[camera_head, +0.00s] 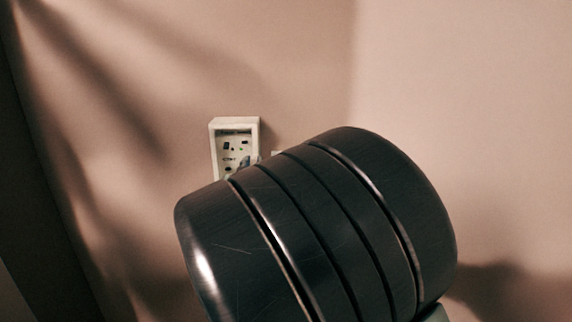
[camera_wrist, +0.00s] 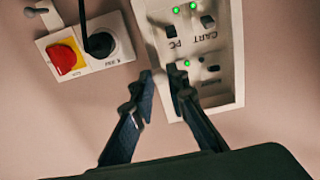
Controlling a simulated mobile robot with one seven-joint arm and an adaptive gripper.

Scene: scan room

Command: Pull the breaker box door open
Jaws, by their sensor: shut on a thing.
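The breaker box (camera_head: 214,140) is a pale box on the wall with a recessed face of dark switches. My arm hides its lower part in the head view. In the wrist view its pale panel (camera_wrist: 225,70) shows green lights, dark switches and the labels CART and PC. My gripper (camera_wrist: 162,78) has its two dark fingers on either side of the panel's left rim, shut on what looks like the edge of the breaker box door. The door cannot be clearly told apart from the box, nor how far it stands open.
Left of the box in the wrist view is a plate with a red button (camera_wrist: 65,57) on yellow and a round black plug or knob (camera_wrist: 99,44) with a dark cable. A small grey knob (camera_wrist: 36,11) is at the upper left. Bare wall (camera_head: 450,110) lies to the right.

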